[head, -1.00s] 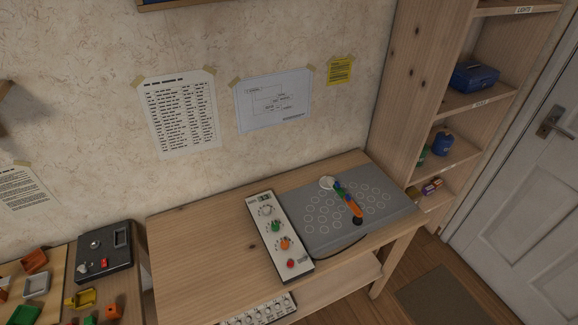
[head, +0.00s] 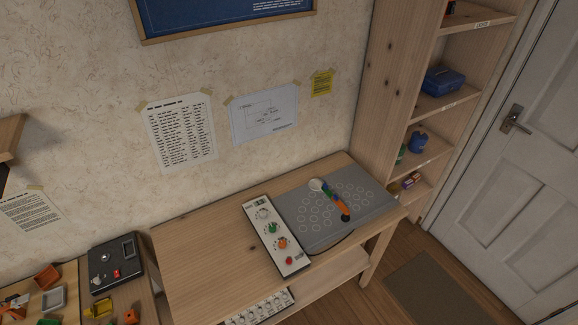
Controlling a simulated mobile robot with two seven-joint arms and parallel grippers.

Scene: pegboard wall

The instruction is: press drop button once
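A pale control panel (head: 276,236) lies on the wooden table (head: 200,255). On it are a white knob (head: 263,214), a green knob (head: 271,228), an orange knob (head: 281,243) and a red button (head: 289,260) at the near end. Its labels are too small to read, so I cannot tell which control is the drop button. Beside the panel is a grey board (head: 315,235) with rings of pale circles. A jointed, multicoloured arm (head: 331,197) with a white round base lies across it. Neither of my grippers is in view.
A second panel with several knobs (head: 262,309) sits below the table's front edge. A black box (head: 112,265) and small coloured trays (head: 54,299) are on a bench at left. A shelf unit (head: 392,100) and a white door (head: 525,150) stand at right. The table's left part is clear.

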